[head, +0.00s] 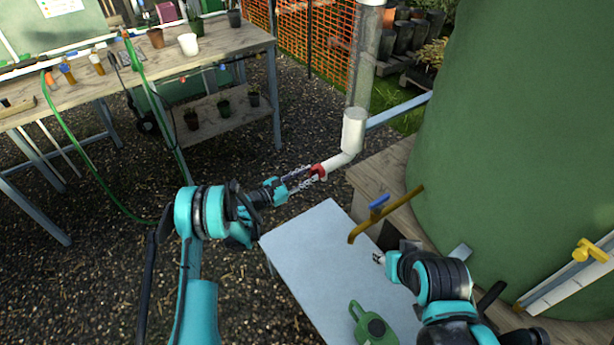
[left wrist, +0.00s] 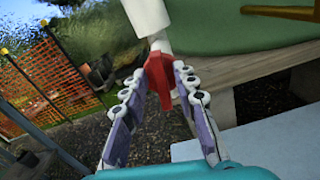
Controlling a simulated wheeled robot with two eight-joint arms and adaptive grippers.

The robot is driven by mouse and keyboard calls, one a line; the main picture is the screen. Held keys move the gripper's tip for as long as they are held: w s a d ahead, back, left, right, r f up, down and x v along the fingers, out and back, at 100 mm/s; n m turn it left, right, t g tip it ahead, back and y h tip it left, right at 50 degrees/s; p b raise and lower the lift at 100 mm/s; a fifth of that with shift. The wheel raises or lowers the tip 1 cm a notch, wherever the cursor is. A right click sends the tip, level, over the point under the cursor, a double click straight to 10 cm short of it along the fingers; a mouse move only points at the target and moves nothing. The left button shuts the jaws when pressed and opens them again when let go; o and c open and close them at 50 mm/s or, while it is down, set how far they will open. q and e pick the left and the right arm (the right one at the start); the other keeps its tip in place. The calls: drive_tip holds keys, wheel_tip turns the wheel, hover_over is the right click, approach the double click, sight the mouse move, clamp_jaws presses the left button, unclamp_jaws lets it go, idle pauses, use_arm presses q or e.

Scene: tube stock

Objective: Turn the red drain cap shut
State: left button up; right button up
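The red drain cap (head: 318,171) sits at the lower end of the white downpipe elbow (head: 343,160). It also shows in the left wrist view (left wrist: 158,82), with a red wing pointing down. My left gripper (head: 309,176) reaches the cap from the left. In the left wrist view its fingers (left wrist: 160,72) stand apart, one on each side of the cap, tips beside it. A slim gap seems to show at the right finger; firm contact cannot be made out. My right gripper (head: 378,258) hangs over the grey table, away from the cap; its fingers are too small to read.
A grey-topped table (head: 318,250) carries a green watering can (head: 372,326). A brass tap (head: 385,214) with a blue handle juts over it from the green tank (head: 510,150). A potting bench (head: 140,68) stands at the back left. Gravel between is open.

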use_arm(q)
clamp_jaws()
drive_tip(key=shift+m, duration=0.4)
drive_tip(key=m, duration=0.2)
drive_tip(key=shift+s+d+m, duration=0.1)
drive_tip(key=shift+s+m, duration=0.05)
drive_tip(key=shift+m, duration=0.25)
drive_tip(key=m, duration=0.8)
drive_tip(key=f+m, duration=0.1)
drive_tip(key=m, duration=0.3)
drive_tip(key=shift+s+d+f, duration=0.1)
drive_tip(key=shift+s+d, duration=0.1)
drive_tip(key=shift+s, duration=0.05)
drive_tip(key=shift+m, duration=0.3)
